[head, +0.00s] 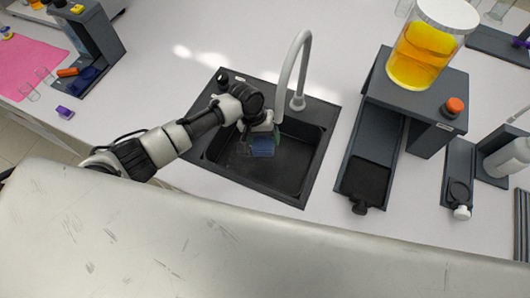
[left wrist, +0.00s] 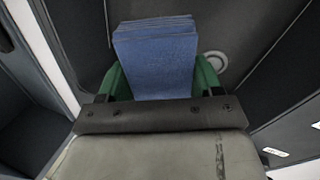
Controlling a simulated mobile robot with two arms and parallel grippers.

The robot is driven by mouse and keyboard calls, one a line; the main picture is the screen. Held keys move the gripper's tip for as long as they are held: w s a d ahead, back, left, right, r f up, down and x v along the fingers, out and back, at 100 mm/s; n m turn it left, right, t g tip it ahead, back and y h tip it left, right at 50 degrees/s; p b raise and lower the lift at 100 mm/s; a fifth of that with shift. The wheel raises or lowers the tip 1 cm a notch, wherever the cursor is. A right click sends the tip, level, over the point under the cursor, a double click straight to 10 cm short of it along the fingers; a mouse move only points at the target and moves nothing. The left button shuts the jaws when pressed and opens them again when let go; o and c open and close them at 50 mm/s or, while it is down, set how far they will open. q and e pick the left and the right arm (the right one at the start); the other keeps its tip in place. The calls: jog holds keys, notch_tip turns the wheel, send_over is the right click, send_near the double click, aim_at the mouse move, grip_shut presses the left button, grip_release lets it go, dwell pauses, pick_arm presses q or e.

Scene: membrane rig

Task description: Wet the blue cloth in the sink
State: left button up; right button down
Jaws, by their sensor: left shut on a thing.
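The blue cloth (head: 262,147) is in my left gripper (head: 261,138), inside the dark sink (head: 294,178). In the left wrist view the folded cloth (left wrist: 157,58) stands between the green fingers of my left gripper (left wrist: 160,80), which is shut on it. The sink's round drain (left wrist: 215,62) shows beside the cloth. A pale curved faucet (head: 297,65) rises at the back of the sink, with its spout close to the gripper. I cannot tell whether water runs or the cloth is wet. My right gripper is not in view.
Right of the sink stands a dark rig (head: 437,92) with a jar of orange liquid (head: 420,55) and an orange knob (head: 453,107). At the left are a pink mat (head: 30,62) and another dark stand (head: 100,42).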

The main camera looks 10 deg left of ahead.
aim_at(268, 138)
pick_arm(q)
jog(key=shift+r+p, duration=2.05)
jog(key=shift+r, duration=0.4)
jog(key=shift+a+r, duration=0.1)
jog(key=shift+r, duration=1.95)
